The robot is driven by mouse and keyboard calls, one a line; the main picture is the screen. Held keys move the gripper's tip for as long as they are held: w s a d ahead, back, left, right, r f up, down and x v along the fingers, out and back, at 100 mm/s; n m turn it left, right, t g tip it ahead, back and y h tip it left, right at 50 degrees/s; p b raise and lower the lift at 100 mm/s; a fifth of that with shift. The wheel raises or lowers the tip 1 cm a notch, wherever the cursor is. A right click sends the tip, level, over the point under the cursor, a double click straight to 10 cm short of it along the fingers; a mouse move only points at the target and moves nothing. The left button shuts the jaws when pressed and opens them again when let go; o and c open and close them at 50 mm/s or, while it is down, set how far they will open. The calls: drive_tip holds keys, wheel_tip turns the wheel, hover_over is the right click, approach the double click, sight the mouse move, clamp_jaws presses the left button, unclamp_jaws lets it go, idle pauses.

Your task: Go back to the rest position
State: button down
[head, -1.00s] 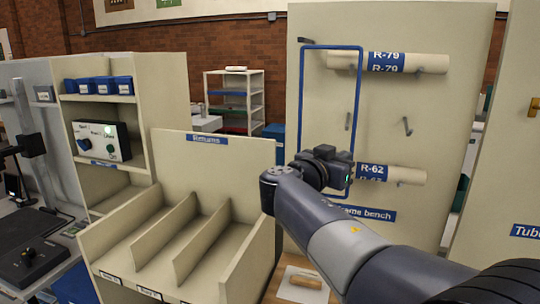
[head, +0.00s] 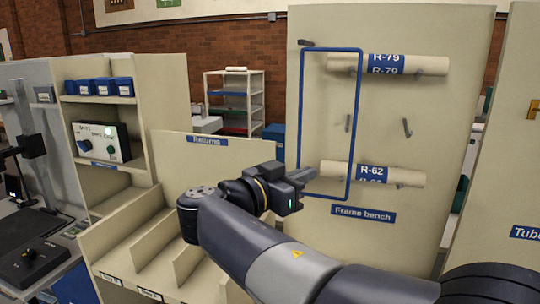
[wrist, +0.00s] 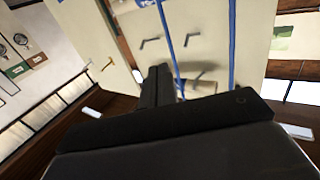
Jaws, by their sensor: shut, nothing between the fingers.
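My gripper (head: 308,174) is shut and empty. In the head view it is at the lower left of the blue frame, with its fingers toward the board. In the wrist view its dark fingers (wrist: 158,85) point at the board, with blue bars of the frame beside them. The blue rectangular frame (head: 358,110) hangs upright on the cream board (head: 440,130). I cannot tell whether the fingertips touch anything; they appear close to the left end of the R-62 roll (head: 400,178).
Roll R-79 (head: 430,65) lies higher on pegs. A bare peg (head: 407,128) juts out of the board. The returns rack (head: 150,225) with slanted slots stands under my arm. A shelf with blue bins (head: 105,86) and a switch box (head: 102,141) is at left.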

drive_tip(key=shift+v, duration=1.25)
